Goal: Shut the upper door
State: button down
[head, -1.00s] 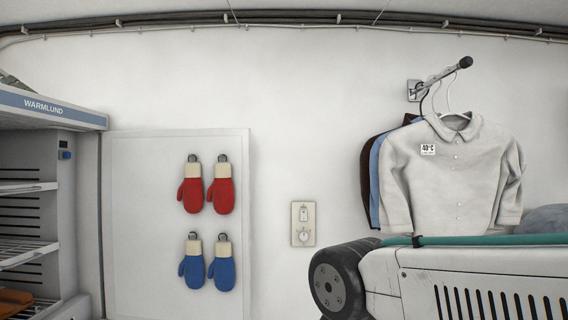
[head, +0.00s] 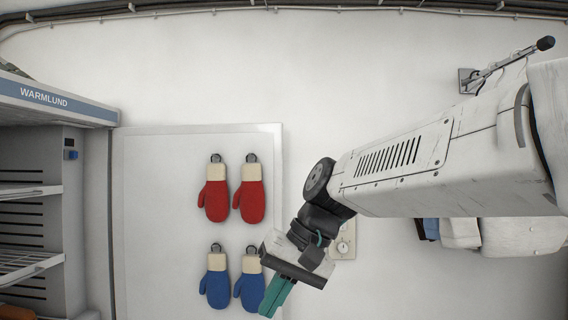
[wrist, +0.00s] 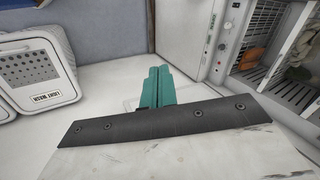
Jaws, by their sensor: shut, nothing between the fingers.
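The upper door (head: 150,215) is a pale panel standing wide open to the right of the cabinet marked WARMLUND (head: 92,140). Red mittens (head: 233,197) and blue mittens (head: 216,283) hang on its face. My gripper (head: 272,298), with teal fingers, is shut and empty. In the head view it overlaps the lower right part of the door, beside the right blue mitten; I cannot tell whether it touches. The shut fingers also show in the wrist view (wrist: 157,86). The lower edge of the door is out of the head view.
The cabinet holds wire shelves (head: 30,262). A switch plate (head: 346,240) is on the wall, partly behind my arm. Shirts (head: 510,236) hang at the right, mostly hidden by my arm. The wrist view shows a white basket (wrist: 38,78) at the left.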

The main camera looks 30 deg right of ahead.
jog(key=w+d+r+m+t+y, duration=0.1)
jog(key=w+d+r+m+t, duration=0.1)
jog(key=w+d+r, duration=0.3)
jog(key=w+d+r+m+t+y, duration=0.15)
jog(key=w+r, duration=0.25)
jog(key=w, duration=0.4)
jog(key=m+t+y, duration=0.2)
jog(key=m+t, duration=0.2)
jog(key=t, duration=0.5)
send_near(291, 162)
jog(key=s+a, duration=0.2)
jog(key=x, duration=0.9)
jog(key=shift+w+a, duration=0.1)
jog(key=shift+w, duration=0.05)
jog(key=s+a, duration=0.2)
jog(key=s, duration=0.1)
jog(key=shift+a, duration=0.3)
jog(key=shift+a, duration=0.15)
